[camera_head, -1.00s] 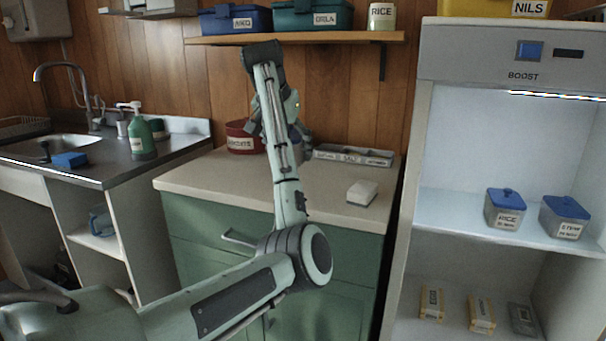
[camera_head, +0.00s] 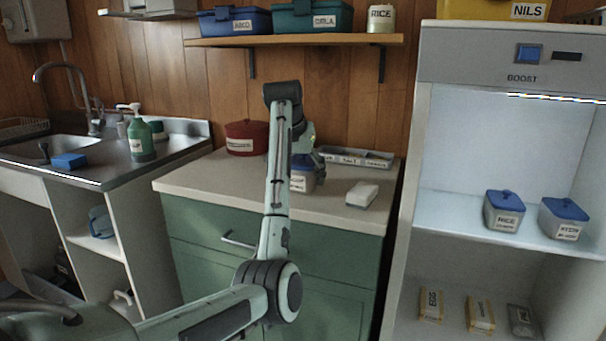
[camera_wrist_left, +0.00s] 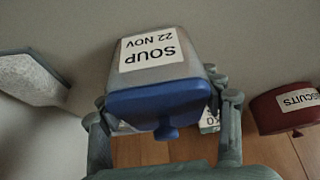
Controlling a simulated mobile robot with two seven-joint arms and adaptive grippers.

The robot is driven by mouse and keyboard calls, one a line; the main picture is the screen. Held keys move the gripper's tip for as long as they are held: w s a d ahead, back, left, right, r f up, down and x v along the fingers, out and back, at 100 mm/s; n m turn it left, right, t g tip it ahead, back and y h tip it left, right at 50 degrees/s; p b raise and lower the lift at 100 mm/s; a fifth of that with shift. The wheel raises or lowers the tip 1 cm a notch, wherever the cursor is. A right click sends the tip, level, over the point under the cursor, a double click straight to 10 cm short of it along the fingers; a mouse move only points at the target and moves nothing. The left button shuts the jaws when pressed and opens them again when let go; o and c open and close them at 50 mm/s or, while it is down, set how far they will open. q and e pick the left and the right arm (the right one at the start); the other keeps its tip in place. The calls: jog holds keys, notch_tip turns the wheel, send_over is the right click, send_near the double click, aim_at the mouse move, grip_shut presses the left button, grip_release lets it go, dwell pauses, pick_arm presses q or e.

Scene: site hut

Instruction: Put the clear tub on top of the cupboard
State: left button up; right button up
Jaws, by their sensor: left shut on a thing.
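The clear tub (camera_head: 301,181) has a blue lid and a white label. In the left wrist view the tub (camera_wrist_left: 163,58) shows the label "SOUP 22 NOV" upside down. My left gripper (camera_head: 312,163) is shut on it, with one finger on each side near the lid. The tub looks upright, at or just above the pale top of the green cupboard (camera_head: 225,193); I cannot tell whether it touches. My left arm hides part of the tub in the head view. My right gripper is not in view.
On the cupboard top are a red biscuits tin (camera_head: 246,138), a grey labelled tray (camera_head: 353,158) and a white block (camera_head: 361,194). A wooden shelf (camera_head: 300,41) hangs above. The open fridge (camera_head: 425,150) on the right holds two other blue-lidded tubs.

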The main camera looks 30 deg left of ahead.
aim_at(302, 162)
pick_arm(q)
jog(key=shift+f, duration=0.1)
jog(key=o, duration=1.4)
jog(key=v, duration=0.6)
jog(key=shift+w+r, duration=0.2)
jog(key=shift+r, duration=0.2)
jog(key=shift+s+d+r, duration=0.25)
jog(key=shift+s+r, duration=0.05)
jog(key=shift+s, duration=0.1)
jog(key=shift+a+v, duration=0.2)
jog(key=shift+v, duration=2.2)
jog(key=shift+s, duration=0.1)
